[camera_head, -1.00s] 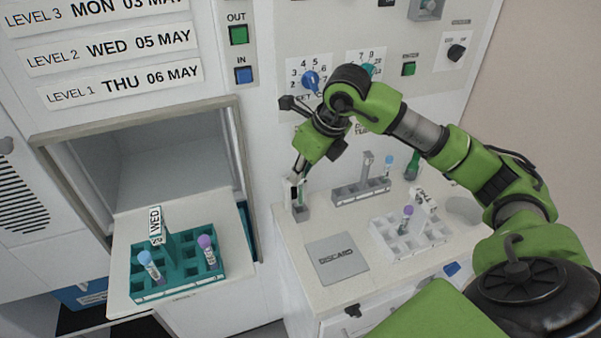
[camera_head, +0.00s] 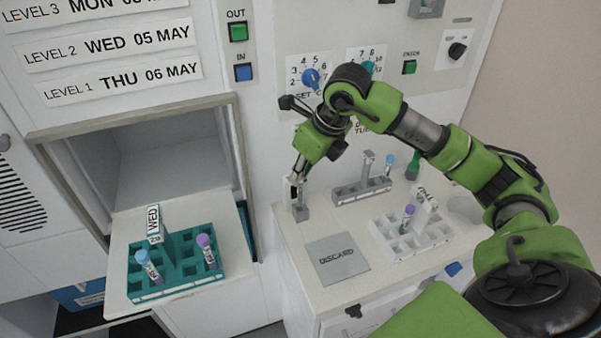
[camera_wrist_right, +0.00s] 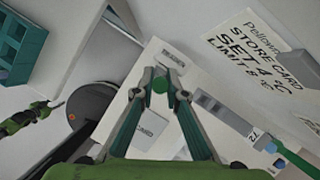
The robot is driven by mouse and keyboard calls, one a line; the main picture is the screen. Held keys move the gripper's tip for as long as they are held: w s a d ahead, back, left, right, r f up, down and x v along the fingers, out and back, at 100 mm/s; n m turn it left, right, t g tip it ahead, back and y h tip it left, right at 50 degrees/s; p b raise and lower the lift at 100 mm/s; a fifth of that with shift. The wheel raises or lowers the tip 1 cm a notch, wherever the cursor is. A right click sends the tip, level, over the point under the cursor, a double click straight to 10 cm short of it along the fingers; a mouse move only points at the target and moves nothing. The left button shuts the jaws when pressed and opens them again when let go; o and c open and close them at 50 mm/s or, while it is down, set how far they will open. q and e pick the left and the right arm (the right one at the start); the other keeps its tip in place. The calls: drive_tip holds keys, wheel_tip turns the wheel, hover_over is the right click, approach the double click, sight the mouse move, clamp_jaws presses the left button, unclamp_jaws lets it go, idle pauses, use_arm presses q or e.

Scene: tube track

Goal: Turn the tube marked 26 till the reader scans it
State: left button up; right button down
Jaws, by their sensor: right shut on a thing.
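My right gripper (camera_head: 297,182) is at a small grey stand (camera_head: 300,212) at the back left corner of the counter. In the right wrist view its fingertips (camera_wrist_right: 160,80) are shut on a tube, of which a round green top (camera_wrist_right: 160,85) shows between them. The rest of the tube is mostly hidden by the fingers, and no number 26 can be read on it. I cannot tell whether the reader has scanned it. In the right wrist view a small green jointed part at the left edge looks like my left arm; its jaw state is unclear.
A teal rack (camera_head: 205,288) with blue-capped and purple-capped tubes stands on the open hatch shelf. The counter bears a discard plate (camera_head: 337,258), a white rack (camera_head: 432,238) with a purple-capped tube and a grey rack (camera_head: 348,194) with a blue-capped tube. The dial panel rises behind.

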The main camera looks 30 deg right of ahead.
drive_tip(key=shift+f+b, duration=0.35)
drive_tip(key=shift+b, duration=0.1)
idle(0.6)
drive_tip(key=shift+f+b, duration=0.45)
drive_tip(key=shift+b, duration=0.05)
drive_tip(key=shift+f, duration=0.1)
drive_tip(key=shift+f+b, duration=0.3)
drive_tip(key=shift+b, duration=0.1)
drive_tip(key=shift+r+p, duration=1.05)
drive_tip(key=shift+r, duration=0.4)
drive_tip(key=shift+f+b, duration=0.25)
drive_tip(key=shift+b, duration=0.2)
drive_tip(key=shift+f+b, duration=0.3)
drive_tip(key=shift+b, duration=0.1)
idle(0.3)
drive_tip(key=shift+f+b, duration=0.5)
